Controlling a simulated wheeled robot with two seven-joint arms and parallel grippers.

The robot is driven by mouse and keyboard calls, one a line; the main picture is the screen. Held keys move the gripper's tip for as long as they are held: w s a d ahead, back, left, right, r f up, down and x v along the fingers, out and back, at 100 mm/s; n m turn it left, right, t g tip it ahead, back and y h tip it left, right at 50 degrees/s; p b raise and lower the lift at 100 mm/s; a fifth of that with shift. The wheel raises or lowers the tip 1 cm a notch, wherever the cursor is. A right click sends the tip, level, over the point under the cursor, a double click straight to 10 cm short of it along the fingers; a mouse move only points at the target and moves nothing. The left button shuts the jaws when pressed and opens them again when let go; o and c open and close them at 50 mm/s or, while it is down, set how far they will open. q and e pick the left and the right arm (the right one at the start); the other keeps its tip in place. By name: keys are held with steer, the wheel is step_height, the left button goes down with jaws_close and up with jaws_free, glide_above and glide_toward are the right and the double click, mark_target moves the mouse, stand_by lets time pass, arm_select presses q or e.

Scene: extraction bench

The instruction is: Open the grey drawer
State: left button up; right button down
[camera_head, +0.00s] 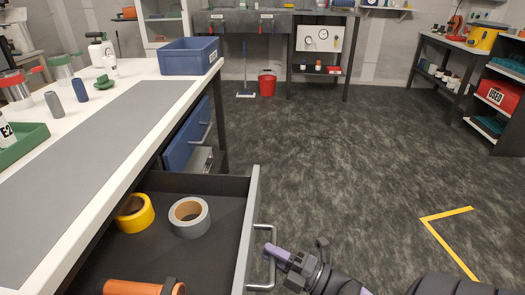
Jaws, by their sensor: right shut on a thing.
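The grey drawer (249,222) stands pulled out from the white-topped bench, with its dark inside showing. Its metal bar handle (271,272) is on the front, facing right. My right gripper (275,254) comes in from the lower right and is shut on the handle, its purple fingers at the bar. Inside the drawer lie a yellow tape roll (135,213), a grey tape roll (189,217) and an orange object (140,288) cut off by the bottom edge. My left gripper is not in view.
A blue drawer (188,140) with its own handle sits farther along the bench. A blue bin (188,57), bottles and a green tray (22,140) stand on the bench top. A red bucket (267,84) is on the floor behind. The floor to the right is clear.

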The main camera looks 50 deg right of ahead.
steer(key=shift+s+f, duration=0.1)
steer(key=c, duration=0.7)
jaws_free()
steer(key=shift+o, duration=0.6)
steer(key=p+v, duration=0.1)
steer(key=v, duration=0.9)
